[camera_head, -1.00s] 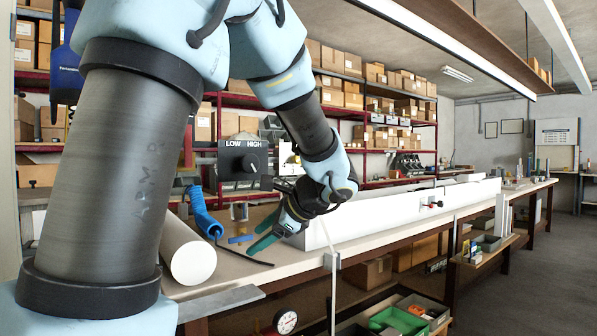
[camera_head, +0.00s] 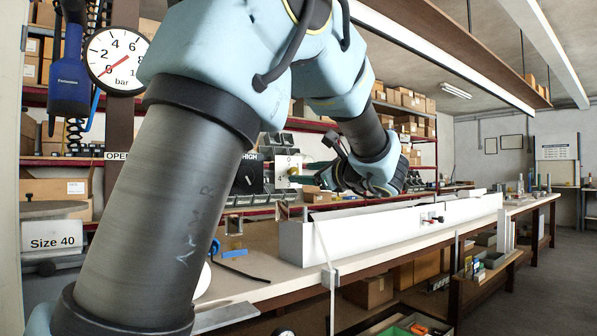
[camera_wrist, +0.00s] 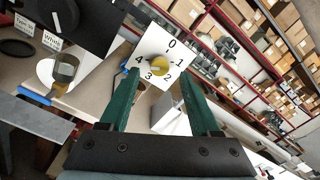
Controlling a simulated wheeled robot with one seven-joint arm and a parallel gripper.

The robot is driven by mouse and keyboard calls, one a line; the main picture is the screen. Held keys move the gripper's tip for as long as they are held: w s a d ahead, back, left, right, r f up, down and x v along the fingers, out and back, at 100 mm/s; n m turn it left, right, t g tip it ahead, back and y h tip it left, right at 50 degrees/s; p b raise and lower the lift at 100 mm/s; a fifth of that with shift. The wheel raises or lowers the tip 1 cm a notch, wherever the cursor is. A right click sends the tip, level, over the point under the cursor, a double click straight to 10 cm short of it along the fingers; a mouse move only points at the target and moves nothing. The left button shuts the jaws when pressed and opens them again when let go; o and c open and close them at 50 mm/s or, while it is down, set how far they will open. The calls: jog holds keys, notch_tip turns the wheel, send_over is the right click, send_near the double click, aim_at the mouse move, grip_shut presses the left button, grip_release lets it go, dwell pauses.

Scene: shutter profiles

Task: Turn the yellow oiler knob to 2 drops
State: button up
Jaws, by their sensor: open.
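The yellow oiler knob (camera_wrist: 161,65) sits on a white dial plate (camera_wrist: 152,48) marked 0, 1, 2, 3, 4 in the wrist view. The dial looks tilted there, with 0 at the top. I cannot tell which number the knob points to. In the head view the small knob (camera_head: 294,170) shows on its white plate, right of the dark box. My gripper (camera_wrist: 157,80) is open, with its green fingers on either side of the knob in the picture. No contact shows. In the head view my gripper (camera_head: 309,179) is close to the right of the plate.
A dark LOW/HIGH box (camera_head: 250,175) stands left of the plate. A pressure gauge (camera_head: 117,60) and a blue tool (camera_head: 69,75) are at upper left. A long white profile (camera_head: 390,228) lies on the bench below my gripper. Box-filled shelves stand behind.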

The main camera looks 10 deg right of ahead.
aim_at(296, 173)
jog(key=shift+x, duration=1.7)
grip_shut()
